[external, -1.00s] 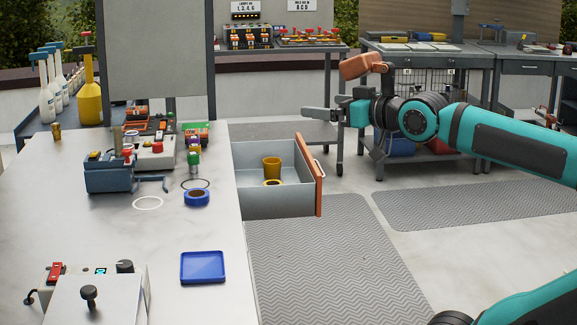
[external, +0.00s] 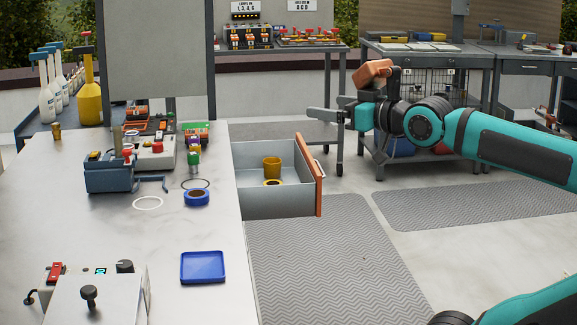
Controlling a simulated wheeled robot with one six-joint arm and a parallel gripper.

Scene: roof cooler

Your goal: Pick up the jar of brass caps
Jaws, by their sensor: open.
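I cannot tell for sure which thing is the jar of brass caps. A small brass-coloured cylinder (external: 57,131) stands upright at the far left of the counter. A yellow-brown cup (external: 271,166) stands in the open drawer (external: 268,201), beside a yellow ring (external: 273,182); its contents are too small to make out. My gripper (external: 322,114) is open and empty in the air, pointing left, above and to the right of the drawer in the picture. It touches nothing.
A grey upright panel (external: 155,50) stands behind. The drawer's orange front (external: 307,174) juts over the floor mat. Floor right of it is clear.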

